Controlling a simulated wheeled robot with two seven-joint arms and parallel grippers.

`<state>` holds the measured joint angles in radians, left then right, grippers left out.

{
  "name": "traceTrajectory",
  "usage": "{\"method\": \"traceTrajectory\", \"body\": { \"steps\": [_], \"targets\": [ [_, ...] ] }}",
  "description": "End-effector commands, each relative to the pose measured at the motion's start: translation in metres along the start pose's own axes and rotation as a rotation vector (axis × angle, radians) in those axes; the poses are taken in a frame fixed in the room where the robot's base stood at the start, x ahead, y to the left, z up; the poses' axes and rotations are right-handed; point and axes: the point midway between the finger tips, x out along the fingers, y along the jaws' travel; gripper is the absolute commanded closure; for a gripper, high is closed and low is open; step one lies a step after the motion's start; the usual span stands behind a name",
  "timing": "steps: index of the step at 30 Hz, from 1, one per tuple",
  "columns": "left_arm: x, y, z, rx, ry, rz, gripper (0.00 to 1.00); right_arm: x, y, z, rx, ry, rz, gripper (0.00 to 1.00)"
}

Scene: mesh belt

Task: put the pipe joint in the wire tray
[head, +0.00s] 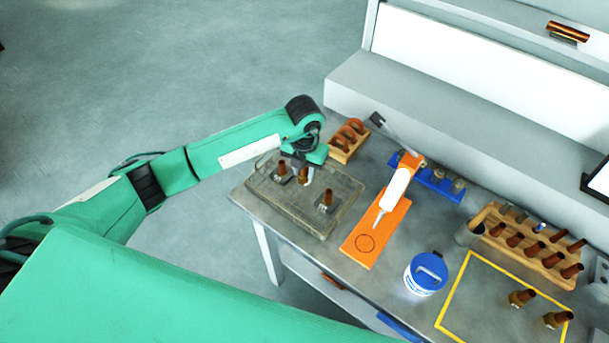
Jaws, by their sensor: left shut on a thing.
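My left gripper (303,168) is over the grey wire tray (264,200) at the left end of the bench. It is shut on a brass-coloured pipe joint (304,181), mostly hidden by the fingers. I cannot tell whether this joint touches the tray. Two more copper-topped joints, one to the left (282,170) and one to the front right (326,198), stand upright on the tray. Two further pipe joints, one nearer the middle (521,298) and one at the far right (558,319), are in the yellow outlined area. My right gripper is not in view.
A wooden holder with copper bends (347,140) stands behind the tray. Right of it are an orange board (377,237) with a white bottle, a blue rack (440,184), a blue-lidded can (426,272) and a wooden rack of copper-topped pieces (530,245). Bare bench lies between them.

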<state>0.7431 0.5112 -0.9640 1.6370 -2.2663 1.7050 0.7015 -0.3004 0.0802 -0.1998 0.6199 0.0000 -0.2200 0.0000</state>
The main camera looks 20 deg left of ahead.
Motion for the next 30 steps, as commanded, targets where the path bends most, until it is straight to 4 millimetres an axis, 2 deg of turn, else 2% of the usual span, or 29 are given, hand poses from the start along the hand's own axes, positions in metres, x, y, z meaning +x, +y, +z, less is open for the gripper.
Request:
{"method": "traceTrajectory", "body": {
  "steps": [4,11,23,24,27,30],
  "targets": [
    [0.011,0.0,0.0,0.0,0.001,0.0,1.0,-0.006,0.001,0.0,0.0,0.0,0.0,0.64],
    [0.043,-0.001,0.0,0.001,0.0,-0.001,1.0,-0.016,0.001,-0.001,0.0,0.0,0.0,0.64],
    [0.051,0.0,0.0,0.002,-0.002,-0.001,1.0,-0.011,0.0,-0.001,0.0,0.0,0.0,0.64],
    [0.05,0.0,0.0,0.002,-0.001,0.0,0.68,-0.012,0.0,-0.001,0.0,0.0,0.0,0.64],
    [0.05,0.0,0.0,0.002,-0.001,0.0,0.5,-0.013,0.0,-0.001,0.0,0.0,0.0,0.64],
    [0.05,0.0,0.0,0.002,-0.001,0.0,0.5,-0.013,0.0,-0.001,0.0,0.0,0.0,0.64]
  ]
}}
